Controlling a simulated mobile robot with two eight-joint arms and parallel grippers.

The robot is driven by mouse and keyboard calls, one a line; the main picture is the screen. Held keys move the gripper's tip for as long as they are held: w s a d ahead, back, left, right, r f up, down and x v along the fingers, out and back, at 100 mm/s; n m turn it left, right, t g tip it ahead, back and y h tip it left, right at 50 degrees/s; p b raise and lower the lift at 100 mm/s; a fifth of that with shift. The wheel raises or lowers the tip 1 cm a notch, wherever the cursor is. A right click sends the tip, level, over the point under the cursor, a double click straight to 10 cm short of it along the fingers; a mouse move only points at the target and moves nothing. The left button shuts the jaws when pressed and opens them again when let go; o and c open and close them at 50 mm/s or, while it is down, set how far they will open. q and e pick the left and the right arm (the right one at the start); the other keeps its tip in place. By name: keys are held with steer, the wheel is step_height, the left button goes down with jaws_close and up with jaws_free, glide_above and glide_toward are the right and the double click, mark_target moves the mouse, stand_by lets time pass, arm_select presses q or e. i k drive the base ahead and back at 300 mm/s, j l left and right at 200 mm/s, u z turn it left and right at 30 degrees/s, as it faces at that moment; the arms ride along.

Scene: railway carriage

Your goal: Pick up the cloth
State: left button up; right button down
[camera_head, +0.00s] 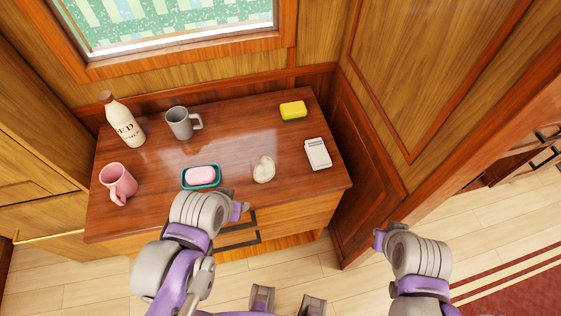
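My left arm's grey and purple links stand in front of the cabinet's front edge, and my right arm's links are at the lower right. Two grey finger-like parts stand apart at the bottom edge. I cannot tell for certain which arm they belong to. No gripper touches anything on the cabinet top.
The cabinet top (225,150) also holds a bottle (124,122), a grey mug (180,123), a pink mug (118,181), pink soap (201,174) in a teal dish (201,185) and a yellow sponge (293,110). A wood-panelled wall closes the right side. The cabinet's middle is clear.

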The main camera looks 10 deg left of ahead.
mark_target(318, 155)
steer(key=k+l+u, duration=0.15)
steer(key=u, duration=0.3)
steer(key=k+u, duration=0.15)
steer(key=u, duration=0.25)
steer(key=k+l+u, duration=0.1)
steer(key=u, duration=0.35)
steer(key=k+j, duration=0.05)
steer(key=k, duration=0.05)
